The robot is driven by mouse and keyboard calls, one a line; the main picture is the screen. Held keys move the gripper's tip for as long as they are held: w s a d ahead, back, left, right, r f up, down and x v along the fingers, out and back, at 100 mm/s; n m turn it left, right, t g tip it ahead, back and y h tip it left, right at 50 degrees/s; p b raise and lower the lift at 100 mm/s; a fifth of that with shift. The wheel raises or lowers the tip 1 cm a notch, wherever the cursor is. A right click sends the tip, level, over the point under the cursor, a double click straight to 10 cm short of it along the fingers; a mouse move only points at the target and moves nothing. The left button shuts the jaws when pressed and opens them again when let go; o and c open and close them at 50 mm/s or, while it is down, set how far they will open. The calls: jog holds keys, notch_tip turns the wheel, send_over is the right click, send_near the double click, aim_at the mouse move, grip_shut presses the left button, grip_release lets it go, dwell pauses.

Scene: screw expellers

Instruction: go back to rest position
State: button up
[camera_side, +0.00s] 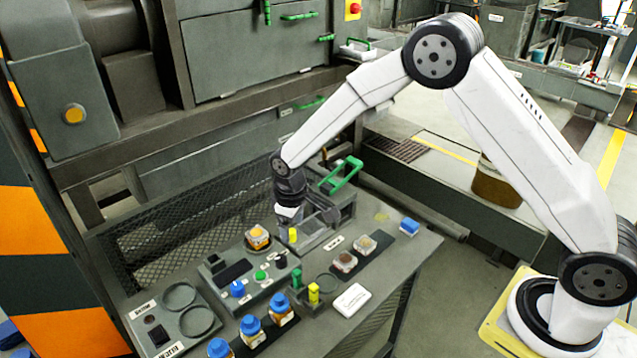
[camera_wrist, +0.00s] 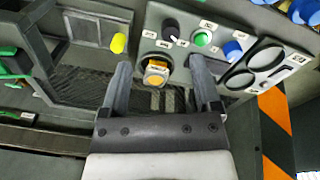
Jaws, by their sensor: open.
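My gripper (camera_side: 320,214) is over the work table at the end of my bent arm, near the open grey box frame. In the wrist view its two fingers (camera_wrist: 161,75) are spread with nothing held. An orange-capped jar (camera_side: 257,237) stands at the back edge of the control panel, left of my gripper. In the wrist view the jar (camera_wrist: 157,71) shows between the fingers, apart from them. The side view shows the finger tips small and partly merged with the grey box behind.
The control panel (camera_side: 245,289) has knobs and buttons. Blue-capped jars (camera_side: 250,328) stand at the front. A green handle (camera_side: 343,174) rises behind my gripper.

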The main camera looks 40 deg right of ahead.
jog(key=s+d+r+m+t, duration=0.1)
jog(key=s+d+r, duration=0.3)
jog(key=s, duration=0.6)
jog(key=s+d+r+m+t, duration=0.1)
jog(key=s+d+r+m, duration=0.2)
jog(key=s, duration=0.8)
notch_tip(320, 180, up, 2)
jog(key=shift+d+r+m, duration=0.2)
jog(key=shift+d+m, duration=0.1)
jog(key=shift+d, duration=0.7)
jog(key=shift+s, duration=0.1)
